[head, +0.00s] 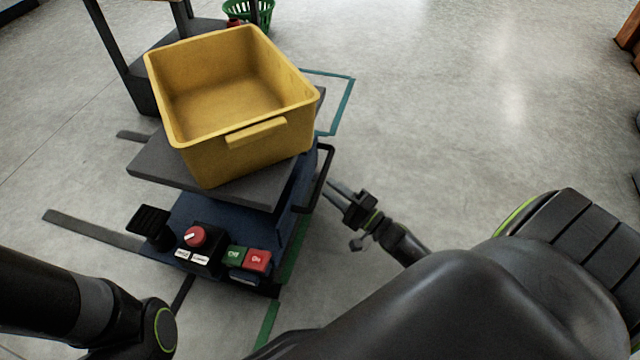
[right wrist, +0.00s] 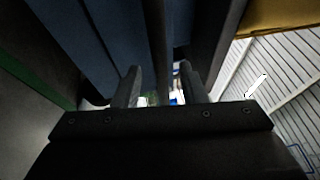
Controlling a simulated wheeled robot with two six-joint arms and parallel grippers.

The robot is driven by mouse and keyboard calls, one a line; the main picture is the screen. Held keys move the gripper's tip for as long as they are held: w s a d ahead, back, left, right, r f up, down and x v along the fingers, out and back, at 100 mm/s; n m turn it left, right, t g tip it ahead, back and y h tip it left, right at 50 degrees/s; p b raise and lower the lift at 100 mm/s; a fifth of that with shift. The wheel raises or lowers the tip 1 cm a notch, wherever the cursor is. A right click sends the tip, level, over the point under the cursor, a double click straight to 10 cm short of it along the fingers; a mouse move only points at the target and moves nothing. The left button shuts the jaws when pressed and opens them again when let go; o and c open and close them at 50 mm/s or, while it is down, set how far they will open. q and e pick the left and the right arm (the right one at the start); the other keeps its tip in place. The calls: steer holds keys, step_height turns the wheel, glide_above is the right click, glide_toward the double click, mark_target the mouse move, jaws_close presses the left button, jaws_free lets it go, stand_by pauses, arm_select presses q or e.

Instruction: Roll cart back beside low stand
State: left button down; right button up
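The likely cart (head: 245,225) has a blue body, a dark grey top plate (head: 160,170) and a black bar handle (head: 326,165) on its right side. A yellow bin (head: 200,150) sits on the plate. My right gripper (head: 334,190) is close to the handle, just right of it. In the right wrist view its fingers (right wrist: 158,85) are apart, with a dark upright bar (right wrist: 160,45) showing between them; I see no firm contact. A dark-framed stand (head: 145,90), possibly the low stand, is behind at the upper left. My left gripper is out of view.
A red knob (head: 195,236) and green and red buttons (head: 257,260) are on the cart's near end. Dark flat bars (head: 90,229) extend left at floor level. Teal (head: 343,105) and green (head: 266,325) lines mark the floor. A green basket (head: 262,14) is behind. Floor to the right is clear.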

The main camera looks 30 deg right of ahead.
mark_target(320, 179)
steer(key=shift+b+x, duration=0.7)
steer(key=shift+x, duration=1.7)
steer(key=shift+d, duration=0.1)
jaws_close()
